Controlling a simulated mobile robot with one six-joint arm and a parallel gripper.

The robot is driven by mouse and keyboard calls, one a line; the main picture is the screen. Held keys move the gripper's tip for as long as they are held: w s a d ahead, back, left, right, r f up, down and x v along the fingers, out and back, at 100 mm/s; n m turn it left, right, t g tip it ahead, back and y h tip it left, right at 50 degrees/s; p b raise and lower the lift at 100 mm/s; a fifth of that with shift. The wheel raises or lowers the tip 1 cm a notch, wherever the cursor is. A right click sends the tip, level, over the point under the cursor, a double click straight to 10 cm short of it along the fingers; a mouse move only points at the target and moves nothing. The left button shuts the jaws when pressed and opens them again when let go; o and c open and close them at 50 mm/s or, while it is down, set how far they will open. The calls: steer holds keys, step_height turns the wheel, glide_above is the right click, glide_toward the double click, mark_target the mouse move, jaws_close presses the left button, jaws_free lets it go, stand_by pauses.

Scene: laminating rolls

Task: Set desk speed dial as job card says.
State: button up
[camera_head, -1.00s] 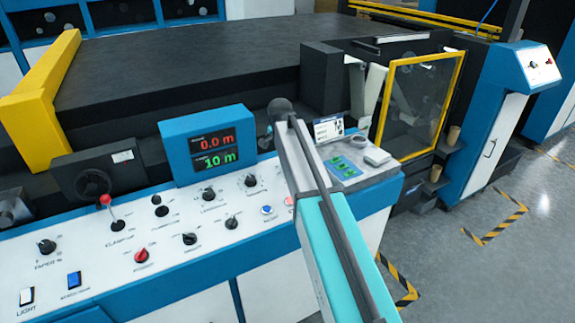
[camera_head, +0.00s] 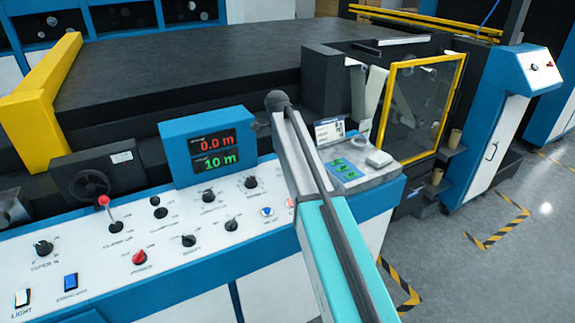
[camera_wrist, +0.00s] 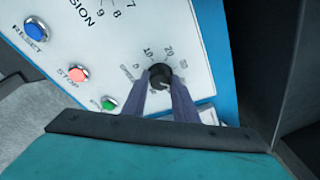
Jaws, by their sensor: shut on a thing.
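The desk speed dial (camera_wrist: 159,74) is a black round knob in the wrist view. It sits on a white panel with a printed scale; 10 and 20 are legible, the other marks are blurred. My gripper (camera_wrist: 160,84) has its two dark fingers on either side of the knob, shut on it. The knob's pointer direction cannot be read. In the head view my arm hides the knob and the fingertips. A small white card (camera_head: 328,130), perhaps the job card, stands behind the desk's right end; its writing is too small to read.
A display (camera_head: 211,150) shows 0.0 m in red and 10 m in green. The blue-edged desk (camera_head: 110,255) carries several other knobs and buttons. In the wrist view, blue RESET (camera_wrist: 37,29), red STOP (camera_wrist: 77,74) and green (camera_wrist: 108,103) buttons lie left of the dial.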

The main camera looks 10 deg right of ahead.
steer(key=shift+s+d, duration=0.1)
stand_by(0.4)
steer(key=o, duration=1.1)
steer(key=shift+c, duration=0.2)
steer(key=shift+r, duration=0.15)
steer(key=shift+a+r+b, duration=0.2)
steer(key=shift+r+b, duration=0.1)
steer(key=shift+r, duration=0.6)
step_height(320, 180, up, 11)
steer(key=s+a+b, duration=0.1)
steer(key=b, duration=0.1)
steer(key=shift+s+a+r, duration=0.15)
steer(key=shift+a+r, duration=0.05)
steer(key=shift+a, duration=0.2)
